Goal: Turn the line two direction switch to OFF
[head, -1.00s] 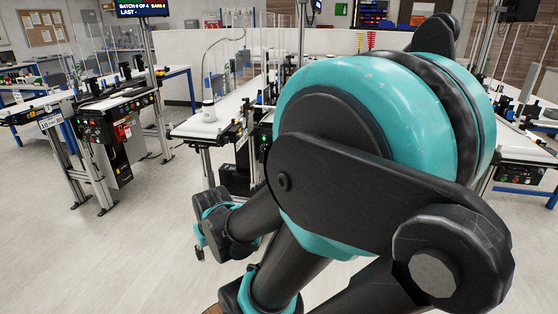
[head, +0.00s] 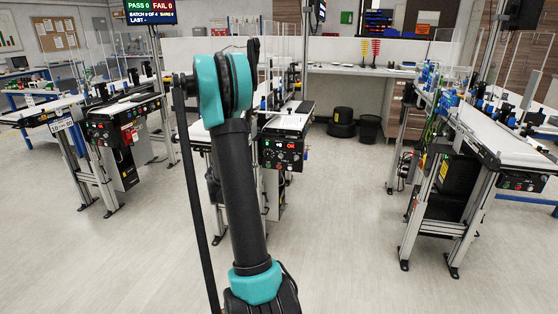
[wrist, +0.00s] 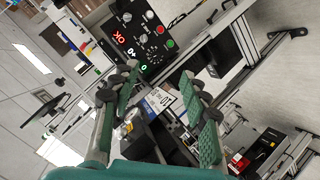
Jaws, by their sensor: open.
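A black control panel (head: 283,150) is on the end of the centre conveyor, just right of my arm in the head view. It has a lit red display, knobs and coloured buttons. The panel (wrist: 145,38) appears rotated in the wrist view, beyond my fingertips, with red, white and green readouts, knobs, and red and green buttons. I cannot tell which knob is the direction switch, and no line number is readable. My gripper (wrist: 158,80) is open and empty, its fingers apart and clear of the panel. In the head view my arm hides the gripper.
A left conveyor (head: 125,125) and a right conveyor (head: 515,183) carry panels of their own. A black bin (head: 368,128) stands behind. The floor (head: 345,230) between the centre and right conveyors is clear. A white label (wrist: 160,101) shows between my fingers.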

